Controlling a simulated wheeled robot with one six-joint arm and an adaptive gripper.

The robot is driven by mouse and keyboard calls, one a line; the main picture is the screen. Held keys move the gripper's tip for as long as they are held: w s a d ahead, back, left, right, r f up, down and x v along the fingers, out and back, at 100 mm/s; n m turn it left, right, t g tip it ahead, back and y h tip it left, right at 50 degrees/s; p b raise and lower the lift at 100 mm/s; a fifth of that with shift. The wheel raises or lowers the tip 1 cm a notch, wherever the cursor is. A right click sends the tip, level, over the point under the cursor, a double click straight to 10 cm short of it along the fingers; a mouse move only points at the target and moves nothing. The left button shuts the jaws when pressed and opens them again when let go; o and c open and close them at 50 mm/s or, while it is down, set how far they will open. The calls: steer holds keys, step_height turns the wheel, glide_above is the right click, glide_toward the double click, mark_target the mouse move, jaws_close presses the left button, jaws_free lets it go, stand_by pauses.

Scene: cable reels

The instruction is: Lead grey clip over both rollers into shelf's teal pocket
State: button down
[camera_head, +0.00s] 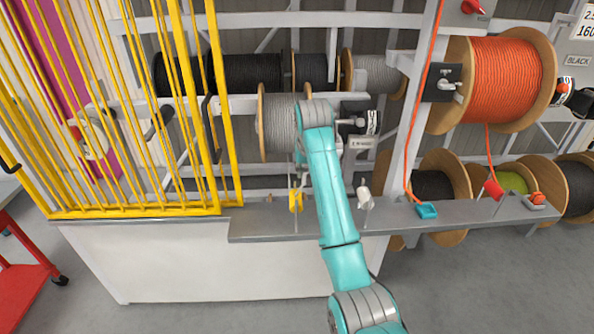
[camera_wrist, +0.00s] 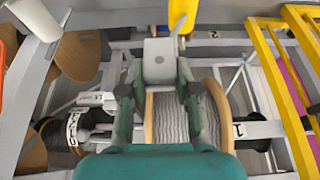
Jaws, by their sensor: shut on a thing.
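The grey clip (camera_wrist: 160,62) is between the two fingers of my gripper (camera_wrist: 158,80), which is shut on it in the wrist view. Behind it is the reel of grey cable (camera_wrist: 170,120), which also shows in the head view (camera_head: 278,125). In the head view my teal arm hides the clip and most of the gripper. A yellow roller (camera_head: 295,199) and a white roller (camera_head: 364,194) stand along the shelf (camera_head: 330,218), left and right of my arm. The yellow roller (camera_wrist: 181,14) is just beyond the clip in the wrist view. The teal pocket (camera_head: 427,211) is on the shelf, right of the white roller.
Yellow cage bars (camera_head: 190,110) stand left of the grey reel. An orange cable hangs down a post near the teal pocket. An orange reel (camera_head: 505,78) is at right, with a red roller (camera_head: 493,189) and an orange clip (camera_head: 537,198) below. Floor in front is clear.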

steer(key=d, duration=2.6)
steer(key=shift+d, duration=0.1)
stand_by(0.4)
